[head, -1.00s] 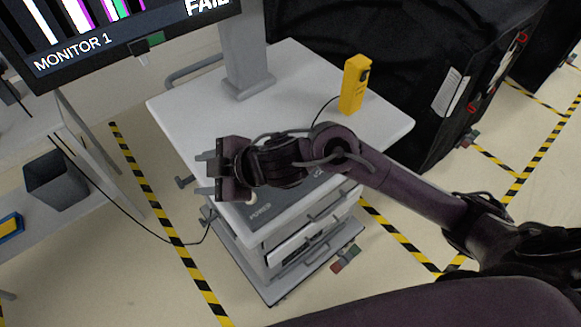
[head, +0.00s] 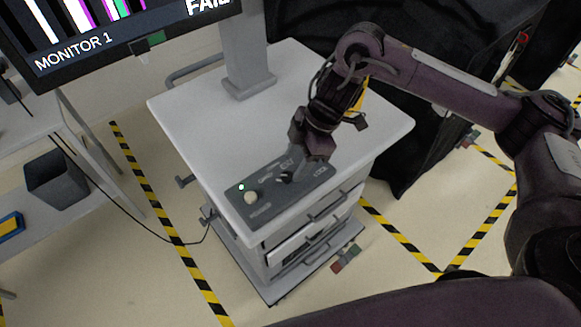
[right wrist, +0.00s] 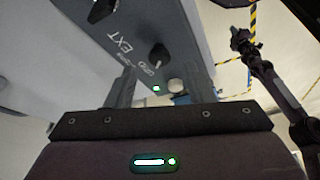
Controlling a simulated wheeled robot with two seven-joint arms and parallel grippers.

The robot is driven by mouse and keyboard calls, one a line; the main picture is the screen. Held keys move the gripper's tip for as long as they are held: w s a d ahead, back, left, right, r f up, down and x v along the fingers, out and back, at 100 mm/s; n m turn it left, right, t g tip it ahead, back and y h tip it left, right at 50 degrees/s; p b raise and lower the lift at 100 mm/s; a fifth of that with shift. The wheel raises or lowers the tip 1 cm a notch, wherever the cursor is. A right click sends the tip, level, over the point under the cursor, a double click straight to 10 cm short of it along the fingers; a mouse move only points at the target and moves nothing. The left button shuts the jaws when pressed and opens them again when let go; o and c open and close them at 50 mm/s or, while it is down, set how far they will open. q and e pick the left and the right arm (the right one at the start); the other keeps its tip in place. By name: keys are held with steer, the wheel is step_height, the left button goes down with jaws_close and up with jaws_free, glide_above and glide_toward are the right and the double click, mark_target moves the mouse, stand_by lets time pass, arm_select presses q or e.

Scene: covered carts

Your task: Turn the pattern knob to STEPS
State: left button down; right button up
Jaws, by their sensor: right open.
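The dark control panel (head: 262,214) lies on the front of the white cart top, with a cream button (head: 250,197) and a lit green lamp (head: 241,187). My right gripper (head: 291,162) is open over the panel, close to a small dark knob (head: 287,178). In the right wrist view, a black knob (right wrist: 158,53) beside a GRID label shows between the open fingers, which look apart from it. A second black knob (right wrist: 103,9) sits past the EXT label. The knobs' pointer settings are too small to read. A dark arm end, probably my left gripper (right wrist: 240,38), shows at right there.
A monitor on a post (head: 246,60) stands at the cart's back. A yellow device (head: 361,98) is mostly hidden behind my right arm. Drawers with handles (head: 325,205) are below the panel. A black-covered cart (head: 400,150) stands at right.

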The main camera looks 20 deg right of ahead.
mark_target(287, 175)
steer(key=shift+x, duration=1.75)
steer(key=shift+p, duration=0.35)
steer(key=c, duration=1)
